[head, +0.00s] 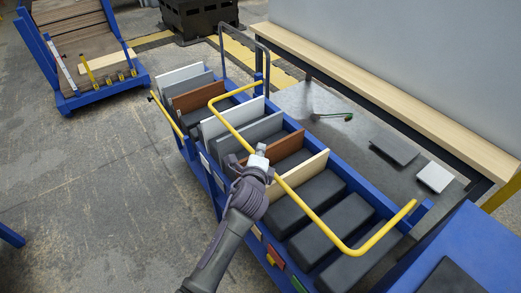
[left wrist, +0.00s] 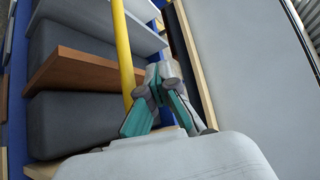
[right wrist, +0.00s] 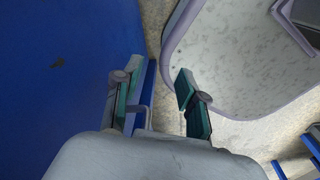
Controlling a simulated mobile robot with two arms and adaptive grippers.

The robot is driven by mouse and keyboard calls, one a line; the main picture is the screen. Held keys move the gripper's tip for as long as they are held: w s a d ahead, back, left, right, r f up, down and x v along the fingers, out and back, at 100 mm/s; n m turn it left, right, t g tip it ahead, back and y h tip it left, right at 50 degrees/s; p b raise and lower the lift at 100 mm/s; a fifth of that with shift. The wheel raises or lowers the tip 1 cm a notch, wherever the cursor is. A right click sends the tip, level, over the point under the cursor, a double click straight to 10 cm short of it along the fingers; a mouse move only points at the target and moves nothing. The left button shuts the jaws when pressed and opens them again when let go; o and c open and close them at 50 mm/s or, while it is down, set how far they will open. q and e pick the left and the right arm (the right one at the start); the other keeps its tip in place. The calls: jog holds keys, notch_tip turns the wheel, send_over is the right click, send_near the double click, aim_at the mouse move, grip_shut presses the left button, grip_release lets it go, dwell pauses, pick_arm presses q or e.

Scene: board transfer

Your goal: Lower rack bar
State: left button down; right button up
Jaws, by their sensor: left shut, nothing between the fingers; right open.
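The yellow rack bar (head: 307,209) is a bent tube that stands raised over the blue rack (head: 350,178) and runs along it, with a bent end at front right. My left gripper (head: 260,152) is at the middle of the bar. In the left wrist view, the bar (left wrist: 122,45) passes just left of the left gripper (left wrist: 166,75), whose fingers are together with nothing between them. Whether they touch the bar is unclear. My right gripper (right wrist: 157,95) shows only in the right wrist view, open and empty, beside a blue surface.
The rack holds grey, white, brown and pale boards (head: 288,148) between dark padded blocks (head: 305,203). A grey table (head: 320,100) with a wooden-edged wall lies to the right. A second blue rack (head: 85,95) stands at far left.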

pick_arm(q)
jog(key=c, duration=1.8)
grip_release()
jog(key=o, duration=0.7)
jog(key=shift+c, duration=0.2)
jog(key=shift+r, duration=0.1)
jog(key=f+p+v, duration=0.1)
jog(key=p+v, duration=0.5)
jog(key=v, duration=0.9)
jog(key=shift+s+a+f, duration=0.2)
jog(key=shift+s+a, duration=0.05)
jog(key=shift+s, duration=0.3)
